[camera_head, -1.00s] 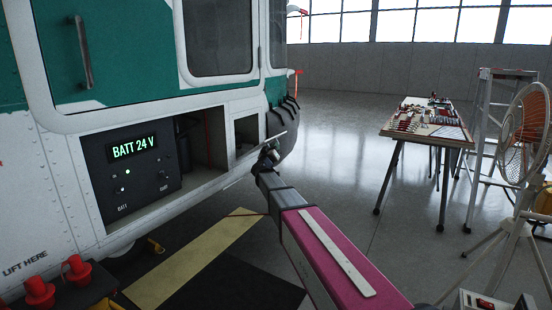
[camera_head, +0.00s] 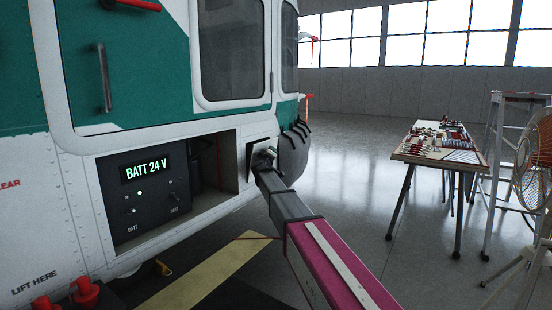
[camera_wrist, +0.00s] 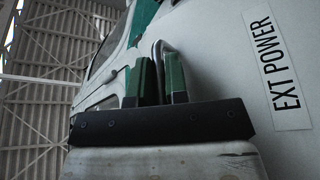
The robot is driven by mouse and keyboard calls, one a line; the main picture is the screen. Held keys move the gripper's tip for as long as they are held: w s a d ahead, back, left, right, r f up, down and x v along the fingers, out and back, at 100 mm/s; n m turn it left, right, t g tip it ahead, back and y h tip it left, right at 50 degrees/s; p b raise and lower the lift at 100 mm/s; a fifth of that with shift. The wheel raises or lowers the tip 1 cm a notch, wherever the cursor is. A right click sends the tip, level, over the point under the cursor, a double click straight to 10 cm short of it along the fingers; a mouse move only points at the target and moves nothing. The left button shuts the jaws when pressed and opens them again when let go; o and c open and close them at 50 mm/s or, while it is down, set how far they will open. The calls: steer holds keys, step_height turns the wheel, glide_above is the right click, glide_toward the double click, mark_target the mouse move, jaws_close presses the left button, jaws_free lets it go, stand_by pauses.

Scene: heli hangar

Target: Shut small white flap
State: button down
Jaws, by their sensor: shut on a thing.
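The small white flap (camera_head: 254,147) is at the right end of the helicopter's lower side, partly behind my gripper in the head view. It stands across its small opening, close to the hull. I cannot tell whether its edges are flush. My gripper (camera_head: 265,157) is at the flap's face. In the wrist view my gripper (camera_wrist: 157,85) has its green-padded fingers shut on a bent metal handle (camera_wrist: 158,52). A white surface with an EXT POWER label (camera_wrist: 278,68) lies to the right; I cannot tell if it belongs to the flap or the hull.
Left of the flap is an open bay with a lit BATT 24 V panel (camera_head: 147,190). Red plugs (camera_head: 85,292) are at the lower left. The floor between is clear.

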mark_target(265, 148)
steer(key=shift+w+a+r+n+g+y, duration=0.25)
steer(key=shift+w+a+r+n, duration=0.3)
steer(key=shift+a+n, duration=0.2)
steer(key=shift+w+a+r+n+g+y, duration=0.15)
steer(key=shift+w+a+r+n+y, duration=0.1)
steer(key=shift+w+a+r+n, duration=0.4)
steer(key=shift+f, duration=0.1)
steer(key=c, duration=1.2)
jaws_free()
steer(key=shift+s, duration=0.1)
steer(key=shift+o, duration=0.2)
steer(key=shift+f, duration=0.15)
steer(key=shift+s+f, duration=0.1)
steer(key=shift+s+a, duration=0.1)
steer(key=shift+s, duration=0.05)
steer(key=v, duration=1)
steer(key=shift+s, duration=0.2)
